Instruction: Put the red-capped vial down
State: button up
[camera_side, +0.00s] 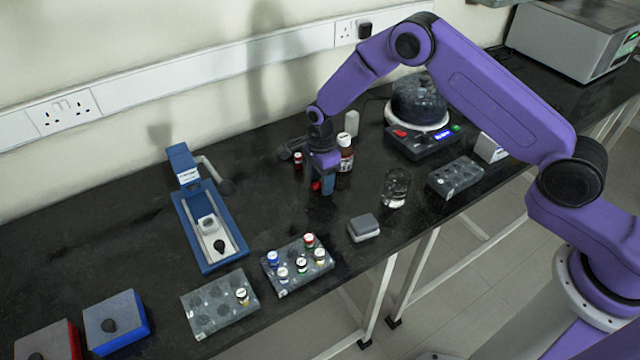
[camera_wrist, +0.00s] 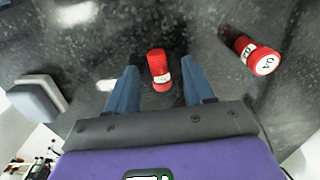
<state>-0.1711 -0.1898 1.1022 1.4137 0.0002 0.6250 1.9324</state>
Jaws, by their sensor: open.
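A red-capped vial (camera_wrist: 159,72) with a white label band shows between my finger tips in the wrist view, with a gap on each side. In the side view only a red part of it (camera_side: 316,186) shows beside my fingers, low at the dark bench. I cannot tell whether it is upright or lying. My gripper (camera_side: 326,188) is open and points down, its tips near the bench top; both blue fingers also show in the wrist view (camera_wrist: 158,66).
A second red vial (camera_side: 298,161) stands behind my gripper, beside a brown bottle (camera_side: 345,155). A glass beaker (camera_side: 396,188) and a small grey box (camera_side: 364,228) are to the right. A rack of capped vials (camera_side: 292,272) is in front. Bench left of my gripper is clear.

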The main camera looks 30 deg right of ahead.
grip_shut()
jog(key=shift+r, duration=0.1)
